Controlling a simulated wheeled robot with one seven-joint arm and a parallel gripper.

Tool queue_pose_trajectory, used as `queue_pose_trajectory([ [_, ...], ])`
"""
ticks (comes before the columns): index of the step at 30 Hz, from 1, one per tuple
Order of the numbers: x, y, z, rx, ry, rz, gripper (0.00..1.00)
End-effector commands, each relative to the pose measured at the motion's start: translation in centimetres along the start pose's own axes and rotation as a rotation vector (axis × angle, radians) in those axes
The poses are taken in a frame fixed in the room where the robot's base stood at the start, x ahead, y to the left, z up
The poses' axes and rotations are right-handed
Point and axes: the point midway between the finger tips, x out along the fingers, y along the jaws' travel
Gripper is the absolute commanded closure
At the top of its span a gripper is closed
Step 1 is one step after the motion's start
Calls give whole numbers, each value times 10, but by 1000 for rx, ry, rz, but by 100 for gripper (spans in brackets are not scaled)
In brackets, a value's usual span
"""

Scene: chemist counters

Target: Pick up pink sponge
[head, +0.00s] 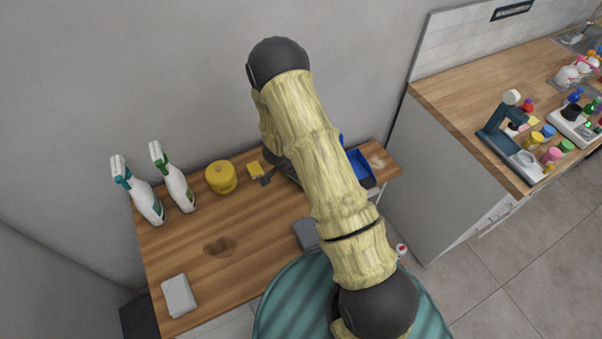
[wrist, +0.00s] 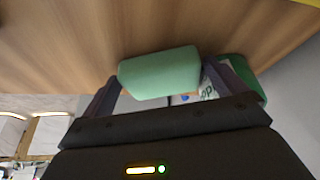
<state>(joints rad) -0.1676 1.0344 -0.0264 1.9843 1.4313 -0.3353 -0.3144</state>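I see no pink sponge on the near wooden table in either view; my arm covers part of that table in the head view. In the wrist view a mint-green, rounded block (wrist: 160,74), like a sponge, fills the gap between the two fingers of my gripper (wrist: 161,80). The fingers are wide apart, one at each side of the block. I cannot tell whether they press on it.
The wooden table (head: 255,235) also holds two spray bottles (head: 178,185), a yellow round container (head: 220,177), a grey cloth-like stack (head: 179,295), a dark stain (head: 219,246) and a blue bin (head: 360,167). A wall rises behind. A cluttered counter (head: 455,100) stands at right.

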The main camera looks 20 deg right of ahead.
Motion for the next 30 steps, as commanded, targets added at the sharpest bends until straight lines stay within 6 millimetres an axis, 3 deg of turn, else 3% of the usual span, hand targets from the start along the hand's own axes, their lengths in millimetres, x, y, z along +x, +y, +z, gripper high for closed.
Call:
queue_pose_trajectory([
  [1, 0, 0, 0, 0, 0, 0, 14],
  [4, 0, 0, 0, 0, 0, 0, 33],
  [6, 0, 0, 0, 0, 0, 0, 39],
  [17, -6, 2, -3, 0, 0, 0, 39],
  [30, -43, 5, -20, 5, 0, 2, 39],
])
